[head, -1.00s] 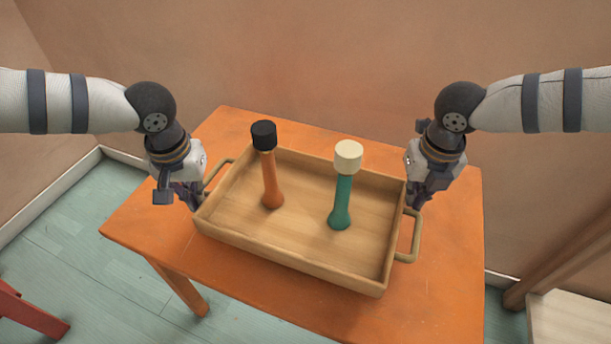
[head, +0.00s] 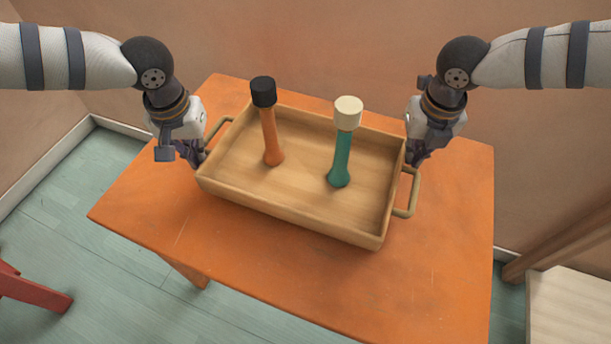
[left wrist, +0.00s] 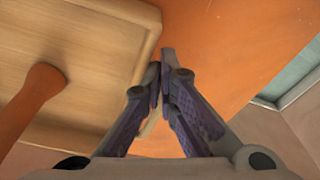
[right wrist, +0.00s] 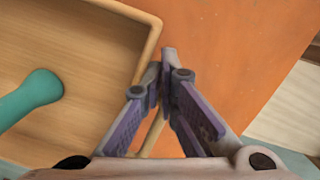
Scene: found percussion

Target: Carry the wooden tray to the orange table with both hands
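The wooden tray (head: 290,220) is level and upright over the orange table (head: 250,265). It is on the tabletop or very close above it; I cannot tell whether it touches. An orange stick with a black head (head: 271,140) and a green stick with a cream head (head: 340,160) stand upright in it. My left gripper (head: 198,157) is shut on the tray's left handle (head: 218,132). My right gripper (head: 415,160) is shut on the right handle (head: 407,212). The left fingers (left wrist: 165,75) and right fingers (right wrist: 165,75) partly hide the handles in the wrist views.
Bare tabletop lies in front of the tray and at both sides. A brown wall (head: 330,50) stands close behind the table. A red piece of furniture (head: 30,290) is at lower left, and a pale wooden surface (head: 570,305) at lower right.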

